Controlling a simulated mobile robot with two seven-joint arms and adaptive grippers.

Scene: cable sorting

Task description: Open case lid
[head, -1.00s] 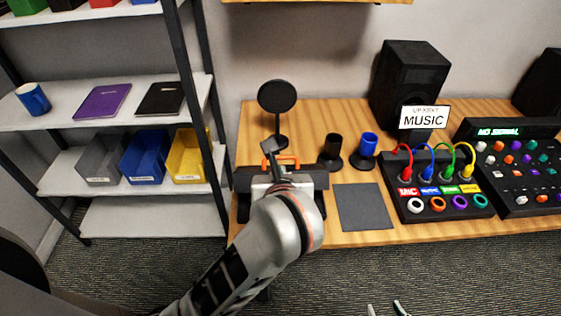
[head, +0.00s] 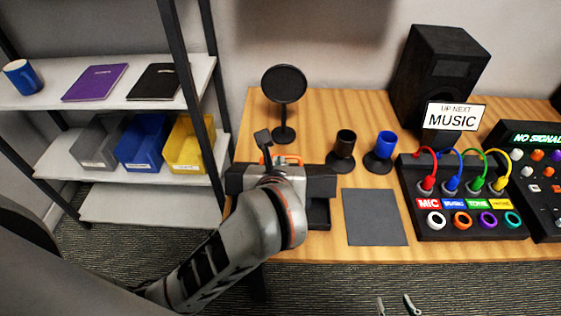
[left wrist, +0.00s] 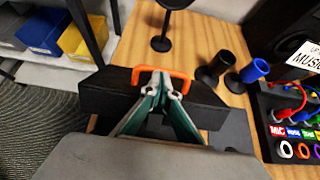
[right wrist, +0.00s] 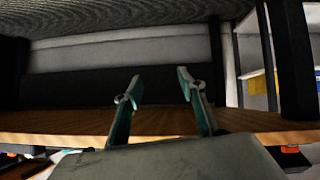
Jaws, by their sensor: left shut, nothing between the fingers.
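The black case (head: 318,218) stands at the left end of the wooden table. Its black lid (head: 318,184) appears tilted partly up, with part of the dark tray below showing at the right; the lid also shows in the left wrist view (left wrist: 200,112). An orange handle (left wrist: 182,79) is on the lid. My left gripper (left wrist: 157,78) is shut and empty, its fingertips at the handle opening; whether they touch it I cannot tell. In the head view my wrist hides these fingers. My right gripper (head: 396,306) is open and empty, low in front of the table.
A round black disc on a stand (head: 284,86) is behind the case. A black holder (head: 342,152) and a blue holder (head: 382,150) stand to the right, behind a grey mat (head: 374,217). A cable box (head: 465,215) is further right. Shelves (head: 150,205) stand left.

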